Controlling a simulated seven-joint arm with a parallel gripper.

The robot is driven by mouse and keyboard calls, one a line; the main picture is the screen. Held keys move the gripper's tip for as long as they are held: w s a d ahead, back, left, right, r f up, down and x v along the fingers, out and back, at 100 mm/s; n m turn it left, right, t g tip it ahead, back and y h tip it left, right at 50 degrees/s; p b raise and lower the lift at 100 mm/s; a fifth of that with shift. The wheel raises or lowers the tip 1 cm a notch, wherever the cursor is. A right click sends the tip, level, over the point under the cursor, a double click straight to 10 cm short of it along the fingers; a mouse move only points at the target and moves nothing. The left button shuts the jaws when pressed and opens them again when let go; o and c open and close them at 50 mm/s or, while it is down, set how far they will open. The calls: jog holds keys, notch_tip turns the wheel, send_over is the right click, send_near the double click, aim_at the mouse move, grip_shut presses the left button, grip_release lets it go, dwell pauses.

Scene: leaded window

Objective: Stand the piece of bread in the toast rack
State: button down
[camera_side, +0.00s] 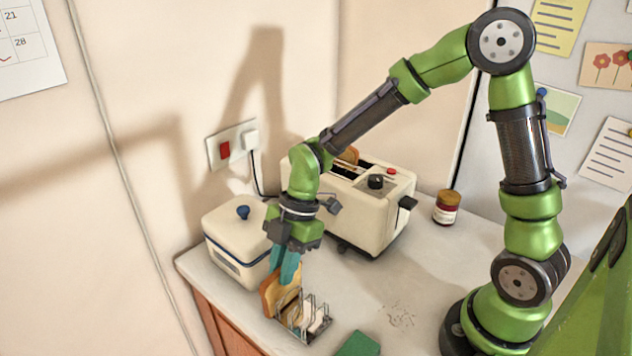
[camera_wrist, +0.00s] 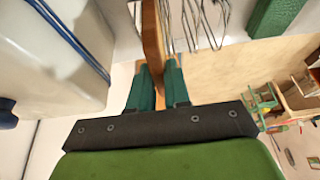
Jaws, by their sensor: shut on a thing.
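A brown-crusted piece of bread (camera_side: 269,291) is upright in my gripper (camera_side: 288,278), at the left end of the wire toast rack (camera_side: 318,332). In the wrist view the bread (camera_wrist: 153,45) shows edge-on between the teal fingers of my gripper (camera_wrist: 156,85), which are shut on it. The wires of the rack (camera_wrist: 192,25) stand just right of the bread there. Pale slices appear to stand among the rack's wires in the side view. Whether the bread's lower edge is inside a slot or touches the rack is hidden.
A cream lidded bin (camera_side: 235,240) stands close behind and left of my gripper. A cream toaster (camera_side: 365,215) with bread in its slot is behind. A jar (camera_side: 446,210) stands farther right. A green block (camera_side: 358,345) lies near the front edge; crumbs lie on clear counter.

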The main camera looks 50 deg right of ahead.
dwell(0.3)
jog(key=c, duration=1)
grip_release()
